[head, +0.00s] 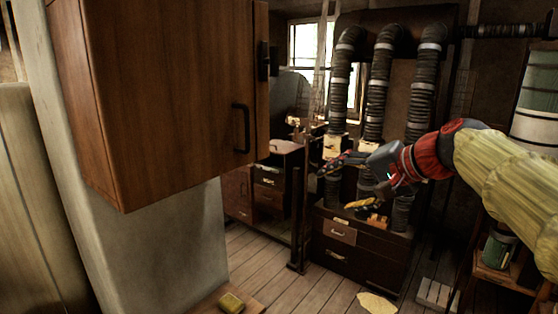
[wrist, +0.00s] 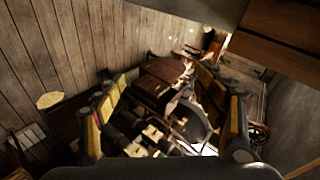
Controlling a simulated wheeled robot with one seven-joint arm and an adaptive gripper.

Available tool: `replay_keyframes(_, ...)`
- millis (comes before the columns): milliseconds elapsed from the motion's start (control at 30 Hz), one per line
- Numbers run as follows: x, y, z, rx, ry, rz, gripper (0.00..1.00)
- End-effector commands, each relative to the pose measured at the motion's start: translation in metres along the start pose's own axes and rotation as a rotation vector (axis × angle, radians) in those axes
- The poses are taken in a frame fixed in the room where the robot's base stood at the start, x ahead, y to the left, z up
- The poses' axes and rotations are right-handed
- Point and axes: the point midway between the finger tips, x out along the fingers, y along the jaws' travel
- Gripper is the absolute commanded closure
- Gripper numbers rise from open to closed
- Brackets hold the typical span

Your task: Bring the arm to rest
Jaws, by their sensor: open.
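My gripper (head: 335,188) is at the right of the middle in the head view, at the end of my arm, which reaches in from the right edge. Its two fingers point left and are spread apart, with nothing between them. In the wrist view my gripper (wrist: 163,78) shows both fingers, with yellow pads, wide apart at left and right. Furniture shows beyond the gap, and nothing is held. In the head view the gripper overlaps the pipes and drawers; how far it is from them I cannot tell.
A wooden wall cabinet (head: 170,90) with a black handle fills the upper left. Ribbed pipes (head: 377,90) rise behind my gripper above a dark drawer unit (head: 345,255). A yellow block (head: 232,302) lies low at the front. Bare plank floor (head: 265,265) shows between.

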Motion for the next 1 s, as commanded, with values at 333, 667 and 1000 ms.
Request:
replay_keyframes(333, -0.006, 0.206, 0.136, -0.332, -0.077, 0.452, 0.3)
replay_keyframes(667, -0.036, 0.353, 0.255, -0.652, -0.152, 0.686, 0.3)
replay_keyframes(1000, -0.038, 0.346, 0.272, -0.708, -0.117, 0.642, 0.3)
